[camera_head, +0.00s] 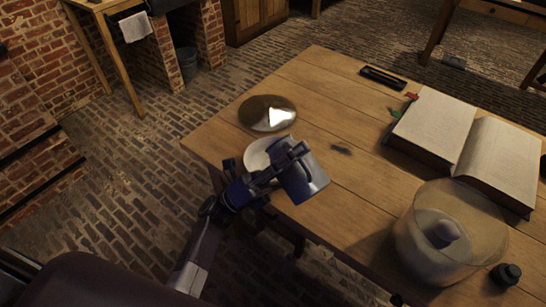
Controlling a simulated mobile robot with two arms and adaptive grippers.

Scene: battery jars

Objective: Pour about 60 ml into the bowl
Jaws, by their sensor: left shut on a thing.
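My left gripper (284,163) is shut on a dark blue-grey vessel (308,182), held over the near left edge of the wooden table. The vessel looks tilted; its contents cannot be made out. A pale round dish (257,153), which may be the bowl, lies just behind the gripper and is partly hidden by it. A shiny round metal dish (254,112) sits farther back on the table. Whether any liquid is in either dish cannot be told. My right gripper is not in view.
On the table (325,85), an open book (440,128) lies at the right, with a dark pen tray (383,77) behind it. A large glass jar (413,240) stands at the near right beside a small black bottle (506,274). The table's middle is mostly clear.

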